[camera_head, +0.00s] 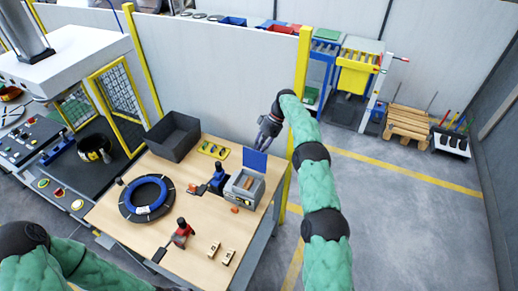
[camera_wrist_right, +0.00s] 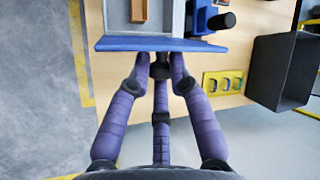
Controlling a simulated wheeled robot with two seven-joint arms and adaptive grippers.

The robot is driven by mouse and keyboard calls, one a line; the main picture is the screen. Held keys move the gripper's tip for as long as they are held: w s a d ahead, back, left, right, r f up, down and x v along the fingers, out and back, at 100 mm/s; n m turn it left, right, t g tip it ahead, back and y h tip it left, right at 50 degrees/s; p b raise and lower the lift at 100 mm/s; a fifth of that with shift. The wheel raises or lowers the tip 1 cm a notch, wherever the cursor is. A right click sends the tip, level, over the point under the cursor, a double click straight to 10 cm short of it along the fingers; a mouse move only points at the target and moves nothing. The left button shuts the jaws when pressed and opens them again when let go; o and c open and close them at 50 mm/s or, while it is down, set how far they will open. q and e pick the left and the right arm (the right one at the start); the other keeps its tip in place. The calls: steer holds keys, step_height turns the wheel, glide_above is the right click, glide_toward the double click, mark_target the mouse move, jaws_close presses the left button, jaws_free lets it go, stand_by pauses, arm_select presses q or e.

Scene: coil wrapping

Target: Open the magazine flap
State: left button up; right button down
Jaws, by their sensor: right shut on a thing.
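The grey magazine (camera_head: 244,187) stands at the right end of the wooden table. Its blue flap (camera_head: 255,161) is raised at the back edge, and the box is open to view with an orange-brown piece (camera_wrist_right: 139,10) inside. My right gripper (camera_head: 265,146) reaches in from behind the flap. In the right wrist view its fingers (camera_wrist_right: 160,62) are shut on the outer edge of the flap (camera_wrist_right: 125,44). The fingertips are partly hidden by the flap. My left arm shows at the bottom left, but its gripper is out of view.
A blue-handled tool (camera_head: 217,178) stands beside the magazine. The table (camera_head: 140,235) also holds a black ring with a blue coil (camera_head: 147,198), a red-and-black tool (camera_head: 182,233), a yellow tray (camera_head: 213,150) and a dark bin (camera_head: 173,137). A yellow post (camera_head: 301,75) rises behind my right arm.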

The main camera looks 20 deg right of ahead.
steer(key=shift+s+a+f, duration=0.15)
steer(key=shift+s+f, duration=0.1)
steer(key=shift+f, duration=0.3)
steer(key=c, duration=1.1)
jaws_free()
steer(key=shift+o, duration=0.2)
steer(key=shift+w+r, duration=0.15)
steer(key=shift+r, duration=0.1)
step_height(320, 180, up, 10)
steer(key=shift+f, duration=0.1)
